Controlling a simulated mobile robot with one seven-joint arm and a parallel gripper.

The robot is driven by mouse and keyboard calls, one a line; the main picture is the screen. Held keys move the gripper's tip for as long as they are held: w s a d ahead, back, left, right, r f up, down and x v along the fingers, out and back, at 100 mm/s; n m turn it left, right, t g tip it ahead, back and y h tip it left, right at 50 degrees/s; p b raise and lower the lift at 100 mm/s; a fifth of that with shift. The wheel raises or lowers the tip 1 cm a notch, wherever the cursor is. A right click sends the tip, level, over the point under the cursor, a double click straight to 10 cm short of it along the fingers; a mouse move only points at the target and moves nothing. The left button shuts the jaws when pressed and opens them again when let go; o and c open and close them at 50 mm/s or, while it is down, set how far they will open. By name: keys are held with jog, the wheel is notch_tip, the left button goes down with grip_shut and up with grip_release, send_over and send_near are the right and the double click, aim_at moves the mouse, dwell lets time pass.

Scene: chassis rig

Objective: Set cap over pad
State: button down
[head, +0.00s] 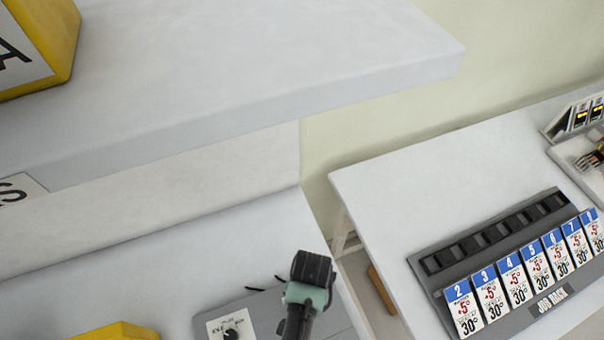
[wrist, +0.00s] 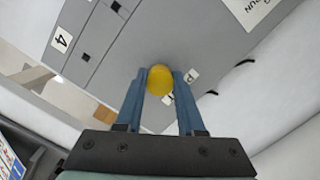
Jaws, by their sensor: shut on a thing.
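In the wrist view my gripper (wrist: 160,84) has its two blue fingers closed on a round yellow cap (wrist: 159,80). The cap sits between the fingertips, over a grey panel (wrist: 135,55). I cannot tell whether it touches the panel. I cannot tell which mark is the pad. In the head view my gripper (head: 313,267) is over a grey panel at the bottom centre, its fingers and the cap hidden.
A white knob plate (head: 230,329) is left of my gripper. A thick white shelf (head: 230,80) overhangs the bench, with a yellow block (head: 40,40) on it. A rack (head: 480,305) of numbered cards stands on a separate table at right.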

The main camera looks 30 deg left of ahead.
jog(key=shift+f+b, duration=0.4)
jog(key=shift+f, duration=0.4)
jog(key=shift+c, duration=2.2)
grip_release()
jog(key=shift+r, duration=0.1)
notch_tip(320, 180, up, 13)
jog(key=w, duration=0.1)
jog(key=shift+w+p, duration=0.25)
jog(key=shift+p, duration=0.1)
